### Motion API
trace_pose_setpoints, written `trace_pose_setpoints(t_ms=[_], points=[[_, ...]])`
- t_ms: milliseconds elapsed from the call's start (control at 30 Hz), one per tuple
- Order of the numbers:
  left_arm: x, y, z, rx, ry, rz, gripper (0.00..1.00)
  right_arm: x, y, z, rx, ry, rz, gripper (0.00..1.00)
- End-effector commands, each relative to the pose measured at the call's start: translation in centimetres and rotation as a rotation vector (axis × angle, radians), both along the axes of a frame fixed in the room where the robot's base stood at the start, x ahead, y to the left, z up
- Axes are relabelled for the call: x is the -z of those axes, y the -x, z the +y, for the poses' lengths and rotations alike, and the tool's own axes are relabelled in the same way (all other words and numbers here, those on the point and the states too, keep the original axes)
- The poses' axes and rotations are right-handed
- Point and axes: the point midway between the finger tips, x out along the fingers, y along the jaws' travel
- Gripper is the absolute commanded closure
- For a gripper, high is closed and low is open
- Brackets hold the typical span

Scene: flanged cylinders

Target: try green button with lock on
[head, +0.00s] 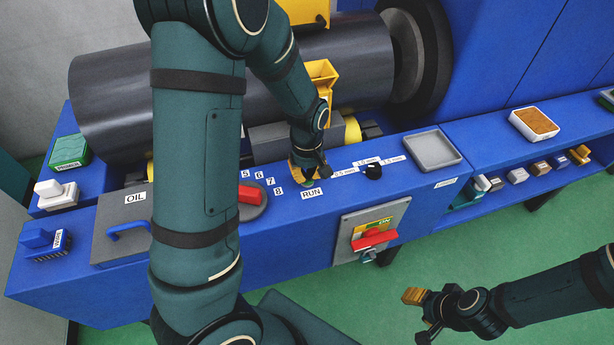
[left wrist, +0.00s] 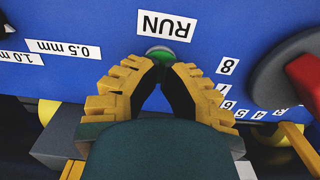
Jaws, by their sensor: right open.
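The green button (left wrist: 168,57) is by the RUN label (left wrist: 168,27) in the left wrist view. In the head view my arm hides it, but the RUN label (head: 312,193) shows. My left gripper (left wrist: 163,68) has its fingertips close together right at the button; contact is unclear. In the head view, the left gripper (head: 304,174) points down at the panel. A red switch handle (head: 374,240) lies across a yellow plate marked ON, on the bench front. A small teal padlock (head: 368,257) hangs below it. My right gripper (head: 416,306) is open and empty above the green floor.
A red knob (head: 251,195) sits left of the RUN label, beside numbers. A black knob (head: 373,171) and a grey tray (head: 433,150) are right of it. A large dark cylinder (head: 200,95) lies behind. The floor in front is free.

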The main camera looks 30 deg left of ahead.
Motion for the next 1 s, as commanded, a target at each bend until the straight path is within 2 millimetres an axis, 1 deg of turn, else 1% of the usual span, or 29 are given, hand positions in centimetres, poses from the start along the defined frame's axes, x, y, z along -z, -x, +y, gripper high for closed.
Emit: trace_pose_setpoints(t_ms=[433, 700, 1000], points=[[0.39, 0.01, 0.01, 0.0, 0.0, 0.0, 1.0, 0.23, 0.0, 0.0, 0.0, 0.0, 0.0, 0.53], [1.05, 0.03, 0.01, 0.0, 0.0, 0.001, 1.0, 0.58, 0.0, 0.0, 0.0, 0.0, 0.0, 0.53], [0.51, 0.02, 0.01, 0.0, 0.0, 0.001, 1.0, 0.11, 0.0, 0.0, 0.0, 0.0, 0.0, 0.53]])
